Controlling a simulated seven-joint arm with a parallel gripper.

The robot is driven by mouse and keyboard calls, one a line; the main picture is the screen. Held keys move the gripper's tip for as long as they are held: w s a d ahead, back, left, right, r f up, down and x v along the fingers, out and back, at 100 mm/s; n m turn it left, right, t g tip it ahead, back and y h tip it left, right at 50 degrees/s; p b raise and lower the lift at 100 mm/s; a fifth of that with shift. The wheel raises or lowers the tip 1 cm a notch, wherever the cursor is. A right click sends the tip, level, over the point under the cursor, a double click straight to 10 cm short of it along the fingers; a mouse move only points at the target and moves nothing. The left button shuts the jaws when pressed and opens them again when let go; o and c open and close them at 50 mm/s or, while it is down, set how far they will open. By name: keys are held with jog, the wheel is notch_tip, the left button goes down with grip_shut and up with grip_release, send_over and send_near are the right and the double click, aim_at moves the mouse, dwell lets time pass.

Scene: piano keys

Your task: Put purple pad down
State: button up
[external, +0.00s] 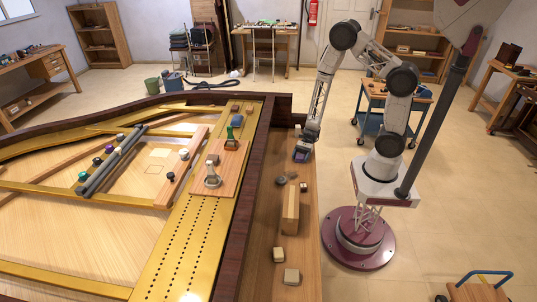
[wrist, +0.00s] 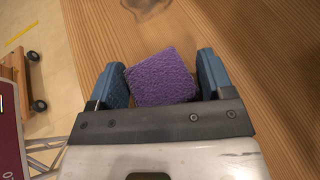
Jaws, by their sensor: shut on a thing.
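The purple pad (wrist: 160,78) is a rough, square block. It sits between the two blue fingers of my gripper (wrist: 161,84), which is shut on it, and looks slightly turned between them. In the external view my gripper (external: 303,151) points down over the far part of the wooden ledge (external: 262,224), with the purple pad (external: 300,157) at its tip. I cannot tell whether the pad touches the wood.
A small block (external: 297,130) lies beyond my gripper. The piano's dark rim (external: 252,190) borders the ledge on the left.

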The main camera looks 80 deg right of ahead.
jog(key=o, duration=0.9)
jog(key=shift+r, duration=0.15)
jog(key=shift+v, duration=6.05)
jog(key=s+a+r+n+g+h, duration=0.25)
jog(key=a+r+n, duration=0.3)
jog(key=r, duration=0.35)
jog(key=s+a+r+n+g+h, duration=0.1)
jog(key=a+r+n+g+h, duration=0.1)
jog(key=a+r+n+g, duration=0.5)
jog(key=s+r+n+t+h, duration=0.2)
jog(key=s+r+n, duration=0.1)
jog(key=r, duration=0.3)
jog(key=s+a+r+n+t+h, duration=0.1)
jog(key=s+r+n+t+h, duration=0.1)
jog(key=r, duration=0.5)
jog(key=s+r+n+t+h, duration=0.3)
jog(key=s+r+n+h, duration=0.1)
jog(key=s+r, duration=0.2)
jog(key=shift+a+r+n, duration=0.25)
jog(key=shift+r+n, duration=0.1)
jog(key=shift+r, duration=0.2)
